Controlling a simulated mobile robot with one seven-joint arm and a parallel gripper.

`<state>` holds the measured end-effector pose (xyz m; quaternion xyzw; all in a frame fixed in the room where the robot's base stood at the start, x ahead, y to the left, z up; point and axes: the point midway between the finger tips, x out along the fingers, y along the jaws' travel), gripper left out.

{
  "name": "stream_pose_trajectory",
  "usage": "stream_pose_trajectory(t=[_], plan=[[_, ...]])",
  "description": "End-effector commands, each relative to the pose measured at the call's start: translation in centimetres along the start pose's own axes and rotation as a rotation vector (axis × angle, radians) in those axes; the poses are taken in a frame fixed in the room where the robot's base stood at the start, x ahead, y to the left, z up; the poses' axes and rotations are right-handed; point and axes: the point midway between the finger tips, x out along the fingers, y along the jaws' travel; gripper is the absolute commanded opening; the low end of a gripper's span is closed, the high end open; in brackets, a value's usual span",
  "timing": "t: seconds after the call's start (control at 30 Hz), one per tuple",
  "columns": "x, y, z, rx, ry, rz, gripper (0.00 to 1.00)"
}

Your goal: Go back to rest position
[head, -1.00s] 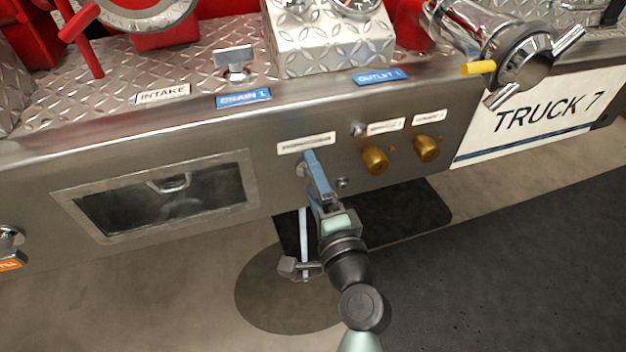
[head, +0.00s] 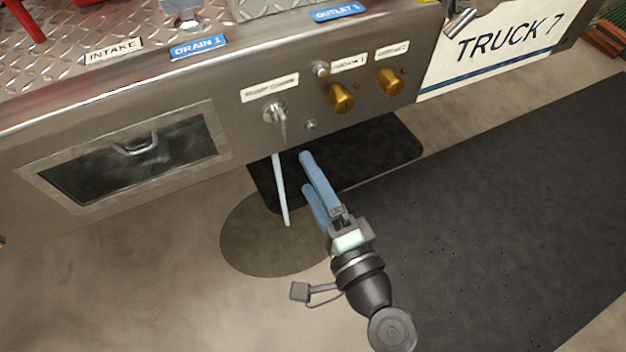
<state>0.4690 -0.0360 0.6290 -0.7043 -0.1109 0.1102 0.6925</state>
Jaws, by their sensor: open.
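My gripper (head: 308,172) has two blue fingers and is open and empty. It stands apart from the silver bumper panel (head: 235,120), in front of it and over the floor. A small metal knob (head: 274,112) with a lever sits on the panel under a white label (head: 269,88), up and to the left of my fingertips. A thin pale rod (head: 281,190) hangs below the panel, left of my gripper; its upper attachment is not clear.
Two brass caps (head: 341,97) are on the panel to the right. A recessed window (head: 130,150) is at the left. A white TRUCK 7 sign (head: 500,45) is at upper right. A dark mat (head: 480,220) lies on the floor at right. Floor in front is free.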

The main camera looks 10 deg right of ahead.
Motion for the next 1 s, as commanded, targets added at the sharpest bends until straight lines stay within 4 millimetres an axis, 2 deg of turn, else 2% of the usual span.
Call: stream_pose_trajectory(t=[0.57, 0.67, 0.77, 0.87, 0.9, 0.97, 1.0], plan=[[-0.1, 0.0, 0.0, 0.000, 0.000, 0.000, 1.00], [0.7, -1.3, 0.0, -0.050, -0.005, -0.011, 1.00], [2.7, -4.9, 0.1, -0.198, -0.010, -0.039, 1.00], [5.4, -10.9, 0.4, -0.435, 0.007, -0.088, 1.00], [6.3, -13.7, 0.5, -0.544, 0.027, -0.112, 1.00], [7.4, -18.2, 0.7, -0.703, 0.070, -0.150, 1.00], [7.8, -21.2, 0.8, -0.806, 0.107, -0.175, 1.00]])
